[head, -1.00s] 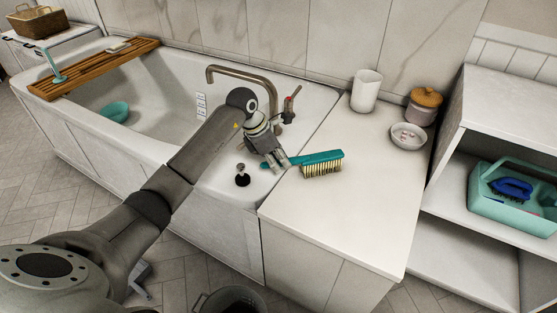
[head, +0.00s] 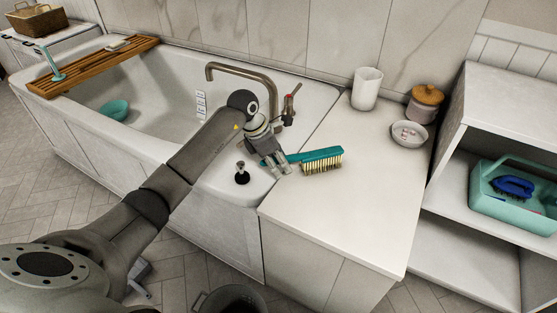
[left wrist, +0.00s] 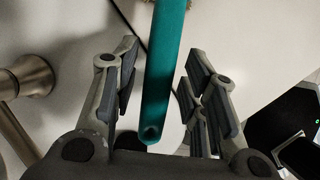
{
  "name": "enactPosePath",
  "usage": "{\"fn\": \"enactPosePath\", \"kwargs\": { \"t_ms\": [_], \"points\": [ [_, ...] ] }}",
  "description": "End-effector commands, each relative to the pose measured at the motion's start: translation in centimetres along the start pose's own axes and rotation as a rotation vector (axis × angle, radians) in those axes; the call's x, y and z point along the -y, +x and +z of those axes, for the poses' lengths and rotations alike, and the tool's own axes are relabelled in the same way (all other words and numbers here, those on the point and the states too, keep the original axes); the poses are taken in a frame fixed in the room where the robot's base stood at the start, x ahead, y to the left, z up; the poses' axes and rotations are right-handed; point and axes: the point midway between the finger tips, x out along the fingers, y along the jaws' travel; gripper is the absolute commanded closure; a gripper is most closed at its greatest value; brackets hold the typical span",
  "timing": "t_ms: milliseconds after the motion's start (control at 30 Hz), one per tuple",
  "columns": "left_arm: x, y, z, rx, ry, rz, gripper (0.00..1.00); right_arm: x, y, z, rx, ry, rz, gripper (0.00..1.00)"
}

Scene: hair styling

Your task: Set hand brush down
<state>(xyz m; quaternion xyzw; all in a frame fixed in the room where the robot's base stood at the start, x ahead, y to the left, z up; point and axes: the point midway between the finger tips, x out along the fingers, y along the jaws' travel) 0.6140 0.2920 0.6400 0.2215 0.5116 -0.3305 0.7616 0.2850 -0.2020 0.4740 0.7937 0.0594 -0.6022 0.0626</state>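The hand brush (head: 322,159) has a teal back and handle and pale bristles. In the head view it lies bristles down on the white counter, its handle pointing left toward the tub rim. My left gripper (head: 277,170) is at the handle end. In the left wrist view the teal handle (left wrist: 163,65) runs between the two fingers of my left gripper (left wrist: 160,80). The fingers are spread, with a gap on each side of the handle. My right gripper is not in view.
The counter (head: 340,220) is clear in front of the brush. A white cup (head: 366,88), a lidded jar (head: 424,104) and a small dish (head: 409,134) stand behind it. The tub faucet (head: 240,76) and a black-topped stopper (head: 242,173) are near my left arm. A teal caddy (head: 505,205) sits on the shelf at right.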

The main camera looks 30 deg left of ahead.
Motion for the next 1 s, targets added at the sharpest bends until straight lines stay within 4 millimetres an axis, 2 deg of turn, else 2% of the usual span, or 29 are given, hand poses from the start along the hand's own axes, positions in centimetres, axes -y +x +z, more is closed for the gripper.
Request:
{"fn": "enactPosePath", "kwargs": {
  "t_ms": [367,567,800,1000],
  "points": [
    [-0.1,-0.6,0.4,0.007,0.002,0.004,0.59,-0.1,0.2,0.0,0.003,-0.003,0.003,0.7],
    [-0.1,-1.6,0.9,0.009,0.002,0.003,0.59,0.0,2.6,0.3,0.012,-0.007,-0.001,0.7],
    [-0.3,-7.8,0.7,0.008,0.003,0.009,0.59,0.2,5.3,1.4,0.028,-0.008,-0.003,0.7],
    [-0.2,-11.6,0.7,0.008,0.002,0.008,0.59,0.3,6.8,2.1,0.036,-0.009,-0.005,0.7]
  ]
}}
